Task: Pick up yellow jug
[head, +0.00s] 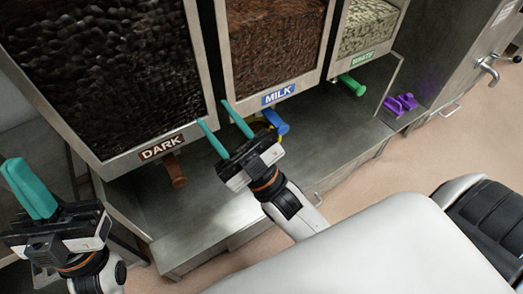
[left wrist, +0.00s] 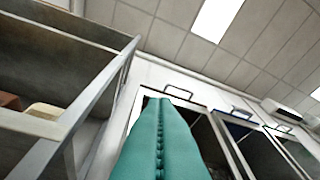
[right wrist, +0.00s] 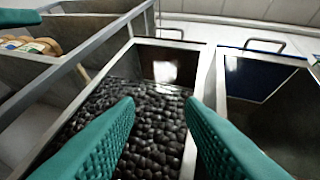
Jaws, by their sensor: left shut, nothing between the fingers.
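A small patch of yellow (head: 281,137) shows below the blue spout handle, partly behind my right gripper. It may be part of the yellow jug, but too little shows to tell its shape. My right gripper (head: 215,113) is open and empty, with its teal fingers apart in front of the dark and milk bins. Its fingers also show apart in the right wrist view (right wrist: 160,105). My left gripper (head: 18,168) is shut and empty at the far left, its fingers pressed together. They point up in the left wrist view (left wrist: 158,102).
Bins of dark (head: 100,70), milk (head: 275,40) and white (head: 368,25) chocolate stand above a metal shelf (head: 340,140). Brown (head: 174,170), blue (head: 275,121) and green (head: 352,85) spout handles stick out below them. Purple items (head: 400,104) sit at the right. The shelf's right part looks clear.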

